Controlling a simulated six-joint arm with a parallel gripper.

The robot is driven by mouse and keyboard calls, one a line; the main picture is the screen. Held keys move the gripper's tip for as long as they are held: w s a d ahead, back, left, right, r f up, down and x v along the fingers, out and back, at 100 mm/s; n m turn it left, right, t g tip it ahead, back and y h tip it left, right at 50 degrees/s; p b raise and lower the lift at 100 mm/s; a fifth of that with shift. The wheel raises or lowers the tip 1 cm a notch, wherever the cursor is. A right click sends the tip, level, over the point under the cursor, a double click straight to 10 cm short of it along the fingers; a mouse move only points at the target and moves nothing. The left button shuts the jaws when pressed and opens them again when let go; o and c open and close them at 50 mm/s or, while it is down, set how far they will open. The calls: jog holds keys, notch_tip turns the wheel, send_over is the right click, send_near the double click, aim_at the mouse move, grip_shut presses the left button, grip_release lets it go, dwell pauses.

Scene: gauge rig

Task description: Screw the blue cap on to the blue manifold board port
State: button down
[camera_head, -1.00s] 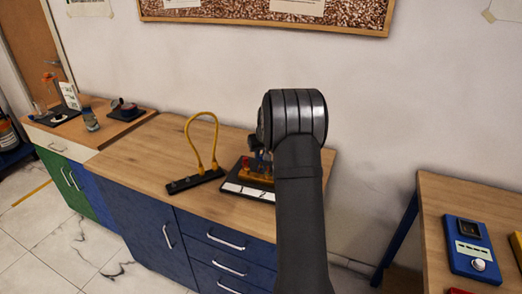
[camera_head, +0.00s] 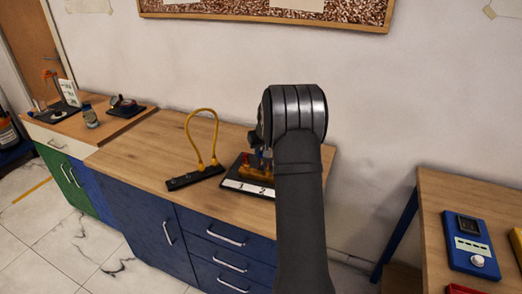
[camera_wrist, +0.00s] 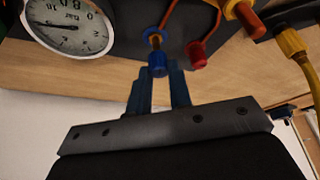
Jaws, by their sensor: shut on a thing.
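The blue cap (camera_wrist: 157,68) sits between the blue fingertips of my gripper (camera_wrist: 158,80) in the wrist view, and the gripper is shut on it. Whether the threads are engaged cannot be told. In the head view the manifold board (camera_head: 238,187) stands on the wooden counter, with a white label strip along its front. My arm covers its right part and hides the cap and most of the gripper.
In the wrist view a red cap (camera_wrist: 196,56) is close right of the fingers, another red-ended fitting (camera_wrist: 246,20) is farther right, and a round dial gauge (camera_wrist: 68,25) is at left. A yellow hose loop (camera_head: 203,112) stands on a black bar left of the board.

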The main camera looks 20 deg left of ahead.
jog(key=shift+f, duration=0.15)
jog(key=shift+f, duration=1.05)
jog(key=shift+f, duration=0.15)
dwell(0.9)
jog(key=m+h, duration=0.1)
jog(key=m, duration=0.3)
jog(key=shift+m+t+h, duration=0.4)
jog(key=shift+d, duration=0.1)
jog(key=shift+m, duration=0.4)
